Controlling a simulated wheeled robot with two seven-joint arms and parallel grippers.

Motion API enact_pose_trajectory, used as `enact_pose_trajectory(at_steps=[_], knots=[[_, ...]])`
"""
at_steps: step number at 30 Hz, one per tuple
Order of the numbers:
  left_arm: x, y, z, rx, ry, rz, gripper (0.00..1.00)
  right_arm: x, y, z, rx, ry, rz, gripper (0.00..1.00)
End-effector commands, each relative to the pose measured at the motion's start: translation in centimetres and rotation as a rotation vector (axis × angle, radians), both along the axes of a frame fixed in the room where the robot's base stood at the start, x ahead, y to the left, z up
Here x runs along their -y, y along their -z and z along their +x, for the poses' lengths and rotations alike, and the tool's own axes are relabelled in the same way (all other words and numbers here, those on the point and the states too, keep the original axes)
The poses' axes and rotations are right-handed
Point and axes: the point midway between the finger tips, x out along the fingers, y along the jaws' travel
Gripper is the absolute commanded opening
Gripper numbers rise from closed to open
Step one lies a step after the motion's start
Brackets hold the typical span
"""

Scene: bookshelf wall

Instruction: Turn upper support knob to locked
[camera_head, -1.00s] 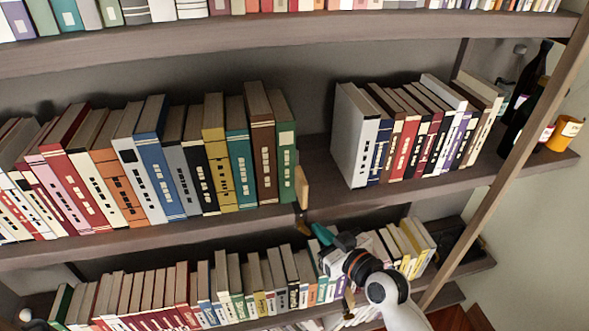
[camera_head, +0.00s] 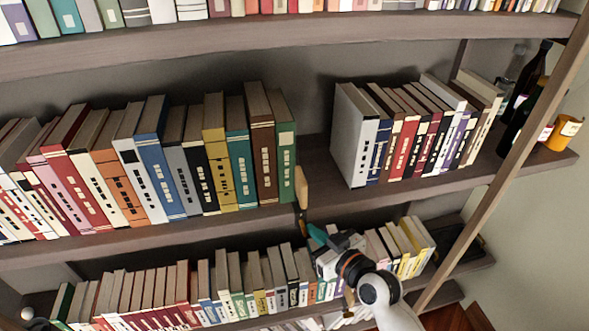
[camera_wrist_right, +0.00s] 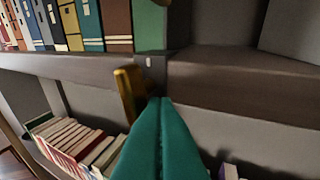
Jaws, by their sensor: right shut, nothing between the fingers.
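My right gripper (camera_head: 313,231) has teal fingers and is shut and empty, just below the front edge of the middle shelf. In the right wrist view its closed fingertips (camera_wrist_right: 160,101) point up towards a brass-coloured lever-like piece, which looks like the upper support knob (camera_wrist_right: 129,92). The knob hangs tilted at the shelf's front edge, just left of the fingertips. Whether they touch it is unclear. In the head view the knob (camera_head: 302,223) is small and dark beside the fingertips. My left gripper is not in view.
The middle shelf (camera_head: 330,204) has a gap between two book rows, with a tan upright block (camera_head: 302,187) at its front edge. A lower book row (camera_head: 180,295) lies below, near my right arm. Bottles and an orange cup (camera_head: 563,132) stand at the far right.

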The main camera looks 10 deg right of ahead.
Motion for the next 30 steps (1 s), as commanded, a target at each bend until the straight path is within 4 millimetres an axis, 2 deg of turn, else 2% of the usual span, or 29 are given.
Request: enact_pose_trajectory(at_steps=[5,18,30], knots=[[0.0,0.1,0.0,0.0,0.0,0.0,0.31,0.3,0.1,0.0,0.001,0.001,-0.002,0.0],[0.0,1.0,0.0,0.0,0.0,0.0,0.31,3.7,0.1,0.0,0.001,0.0,-0.003,0.0],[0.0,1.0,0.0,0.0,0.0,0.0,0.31,4.0,0.0,0.0,0.0,0.001,0.0,0.0]])
